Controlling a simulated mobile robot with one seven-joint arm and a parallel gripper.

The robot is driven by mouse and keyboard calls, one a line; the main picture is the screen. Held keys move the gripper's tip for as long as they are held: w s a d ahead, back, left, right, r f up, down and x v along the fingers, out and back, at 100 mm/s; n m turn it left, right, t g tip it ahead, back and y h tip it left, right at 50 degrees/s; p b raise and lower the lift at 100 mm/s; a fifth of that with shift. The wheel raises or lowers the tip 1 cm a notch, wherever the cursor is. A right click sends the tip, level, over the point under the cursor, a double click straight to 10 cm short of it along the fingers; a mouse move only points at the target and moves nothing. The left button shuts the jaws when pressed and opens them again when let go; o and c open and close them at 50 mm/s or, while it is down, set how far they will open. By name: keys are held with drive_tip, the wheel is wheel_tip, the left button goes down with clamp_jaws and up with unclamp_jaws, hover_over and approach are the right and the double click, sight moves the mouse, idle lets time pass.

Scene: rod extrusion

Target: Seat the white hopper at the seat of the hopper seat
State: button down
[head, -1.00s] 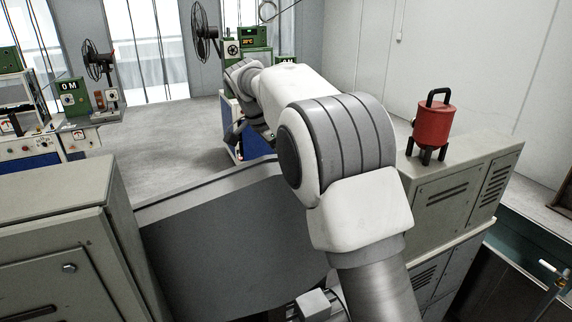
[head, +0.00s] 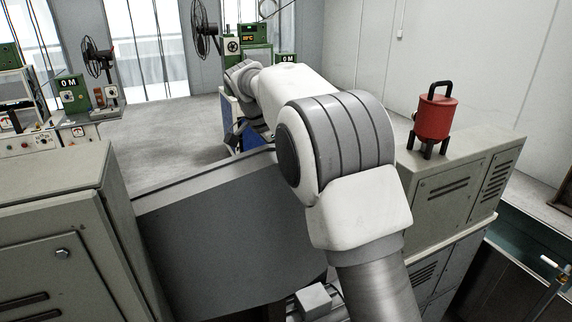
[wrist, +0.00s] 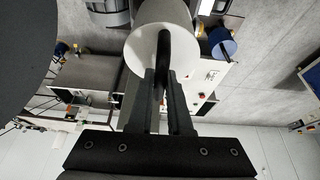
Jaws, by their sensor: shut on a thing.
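In the wrist view my gripper (wrist: 163,80) is shut on the black handle of the white hopper (wrist: 138,50). The hopper's round white body shows at the top centre, beyond the fingertips, with the handle running between the fingers. In the head view my own arm hides the gripper and the white hopper. I cannot make out the hopper seat for certain in either view.
A red hopper (head: 434,118) with a black handle stands on a grey cabinet (head: 455,185) at right. Another grey cabinet (head: 50,190) is close at left. Green-and-white machines (head: 70,105) stand at the far left. Bare floor (head: 175,140) lies between.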

drive_tip(key=shift+f+b, duration=0.5)
drive_tip(key=shift+f, duration=0.15)
drive_tip(key=c, duration=0.8)
unclamp_jaws()
drive_tip(key=shift+o, duration=0.2)
drive_tip(key=shift+f, duration=0.1)
drive_tip(key=shift+f, duration=0.1)
drive_tip(key=p+v, duration=0.3)
drive_tip(key=v, duration=1.4)
drive_tip(key=shift+r, duration=0.35)
drive_tip(key=shift+s, duration=0.1)
